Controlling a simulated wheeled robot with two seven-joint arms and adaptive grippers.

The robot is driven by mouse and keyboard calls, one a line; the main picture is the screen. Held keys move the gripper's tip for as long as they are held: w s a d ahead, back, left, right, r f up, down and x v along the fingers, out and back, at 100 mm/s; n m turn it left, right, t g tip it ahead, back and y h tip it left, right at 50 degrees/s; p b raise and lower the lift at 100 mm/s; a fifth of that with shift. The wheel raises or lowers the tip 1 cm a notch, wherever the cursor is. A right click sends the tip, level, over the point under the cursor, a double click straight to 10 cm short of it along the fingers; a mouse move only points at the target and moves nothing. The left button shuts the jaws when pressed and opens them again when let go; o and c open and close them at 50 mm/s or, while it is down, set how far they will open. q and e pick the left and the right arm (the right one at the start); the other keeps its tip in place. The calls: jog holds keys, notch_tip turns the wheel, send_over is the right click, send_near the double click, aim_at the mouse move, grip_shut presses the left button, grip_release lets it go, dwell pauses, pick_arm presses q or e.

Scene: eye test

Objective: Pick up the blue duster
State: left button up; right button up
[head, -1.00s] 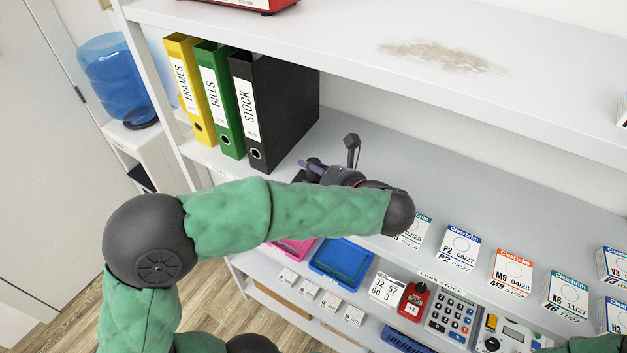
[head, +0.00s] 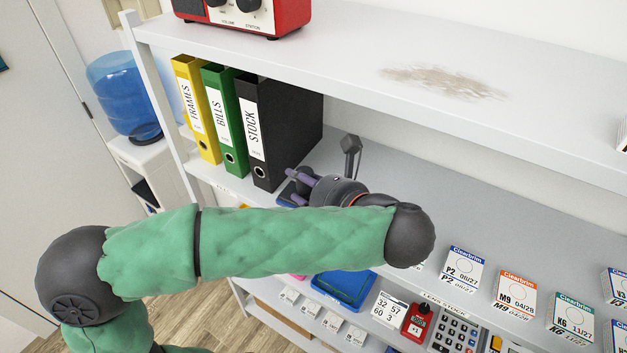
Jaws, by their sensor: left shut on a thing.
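My left gripper (head: 294,186) is beyond my green-sleeved forearm, over the middle shelf and just right of the black binder. Its purple fingers are shut on a small dark blue thing (head: 286,190), which looks like the blue duster. Only a little of it shows; the gripper and arm hide the rest, and I cannot tell whether it touches the shelf. My right gripper is not in view. A brownish dusty patch (head: 445,82) lies on the upper shelf.
Yellow (head: 196,110), green (head: 224,120) and black (head: 278,125) binders stand at the left of the middle shelf. A red radio (head: 245,14) stands on the upper shelf (head: 340,60). A blue tray (head: 345,288) is below.

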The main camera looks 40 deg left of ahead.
pick_arm(q)
jog(key=shift+s+d+r, duration=0.2)
jog(key=shift+s+r, duration=0.05)
jog(key=shift+s, duration=0.25)
jog(key=shift+s+d+r, duration=0.2)
jog(key=shift+s+r, duration=0.05)
jog(key=shift+s, duration=0.2)
jog(key=shift+s+d+r+p, duration=0.3)
jog(key=shift+s+p, duration=0.35)
jog(key=shift+p, duration=0.35)
jog(key=shift+s+d+r+p, duration=0.15)
jog(key=shift+s+r+p, duration=0.2)
jog(key=shift+s+p, duration=0.45)
jog(key=shift+s+d+r+p, duration=0.3)
jog(key=shift+s+p, duration=0.2)
jog(key=shift+p, duration=0.65)
